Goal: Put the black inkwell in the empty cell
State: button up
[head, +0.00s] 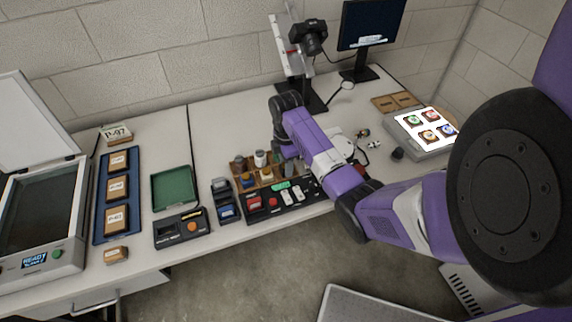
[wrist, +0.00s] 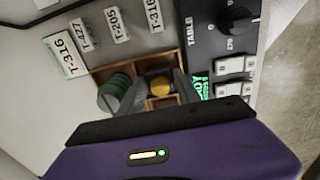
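A small dark rounded thing (head: 397,154) on the table by the light panel may be the black inkwell.
A black control box (head: 285,199) with switches sits directly in front of the rack. A green tray (head: 173,187) and blue tray (head: 104,222) lie to the left. A lit panel (head: 445,147) is at the right. A camera stand and monitor (head: 370,25) stand behind.

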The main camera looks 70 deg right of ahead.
notch_tip(320, 180, up, 12)
jog(key=p, duration=0.2)
jog(key=shift+r, duration=0.2)
dwell(0.7)
